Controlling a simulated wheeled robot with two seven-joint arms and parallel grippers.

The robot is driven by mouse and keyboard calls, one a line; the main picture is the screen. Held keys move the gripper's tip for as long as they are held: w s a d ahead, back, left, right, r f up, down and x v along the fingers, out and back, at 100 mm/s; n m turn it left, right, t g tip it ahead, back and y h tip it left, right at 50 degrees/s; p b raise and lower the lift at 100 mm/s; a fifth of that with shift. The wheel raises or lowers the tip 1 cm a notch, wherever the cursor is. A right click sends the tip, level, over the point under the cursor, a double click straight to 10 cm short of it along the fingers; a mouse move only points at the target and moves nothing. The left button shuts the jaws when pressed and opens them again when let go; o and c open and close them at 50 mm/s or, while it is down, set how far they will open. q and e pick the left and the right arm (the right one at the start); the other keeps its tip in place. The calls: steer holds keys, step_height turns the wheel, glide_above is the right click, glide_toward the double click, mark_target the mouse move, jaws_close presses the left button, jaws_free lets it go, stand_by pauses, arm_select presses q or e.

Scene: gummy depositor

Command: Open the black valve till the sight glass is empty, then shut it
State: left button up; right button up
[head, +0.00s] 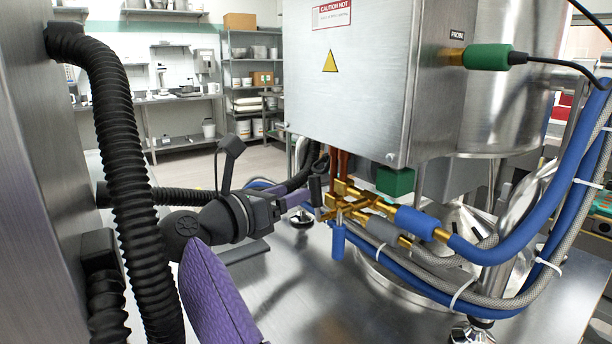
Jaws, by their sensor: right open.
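The brass valve cluster (352,204) sits under the steel cabinet. A small black upright grip (315,189) at its left end looks like the black valve's handle. A blue grip (338,242) hangs below the brass. My right gripper (306,203) reaches in from the left, its fingers open at the left end of the cluster, close to the black grip. I cannot tell whether they touch it. Reddish-brown upright tubes (338,165) show between cabinet and valves. I cannot tell whether they are the sight glass, or any liquid level. My left gripper is out of view.
The steel cabinet (362,80) hangs just above the valves. Blue (530,180) and braided grey (520,285) hoses curve along the right. A green block (395,181) sits behind the brass. The steel tabletop (310,305) is bare in front.

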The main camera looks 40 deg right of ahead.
mark_target(311, 186)
steer(key=d+b, duration=0.1)
steer(key=d, duration=0.6)
steer(key=shift+w+d, duration=0.15)
steer(key=shift+d, duration=0.5)
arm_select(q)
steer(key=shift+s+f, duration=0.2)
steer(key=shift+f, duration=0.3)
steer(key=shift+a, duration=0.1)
arm_select(e)
jaws_close()
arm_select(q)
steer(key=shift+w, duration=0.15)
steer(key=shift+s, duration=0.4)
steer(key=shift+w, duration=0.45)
